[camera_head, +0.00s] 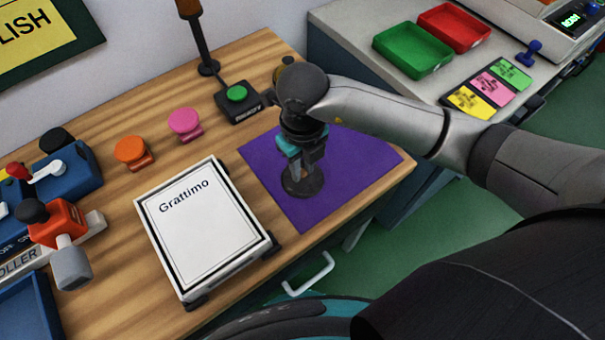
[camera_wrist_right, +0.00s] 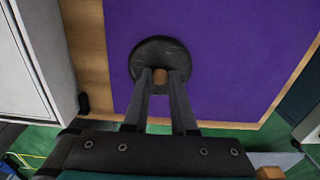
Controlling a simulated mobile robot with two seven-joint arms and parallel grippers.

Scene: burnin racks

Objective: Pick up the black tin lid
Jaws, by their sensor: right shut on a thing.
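The black tin lid (camera_head: 302,187) is a round dark disc over the purple mat (camera_head: 352,160) on the wooden table. In the right wrist view the lid (camera_wrist_right: 161,50) shows a small brown knob (camera_wrist_right: 160,78) at its middle. My right gripper (camera_head: 301,172) points down from above, and its two fingers (camera_wrist_right: 160,76) are shut on the knob. I cannot tell whether the lid rests on the mat or hangs just above it. My left gripper is not in view.
A white framed "Grattimo" box (camera_head: 205,232) stands left of the mat. A green button (camera_head: 237,94), pink knob (camera_head: 185,122) and orange knob (camera_head: 132,151) sit behind. Green (camera_head: 412,65) and red (camera_head: 455,27) trays stand on the grey counter. The mat around the lid is clear.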

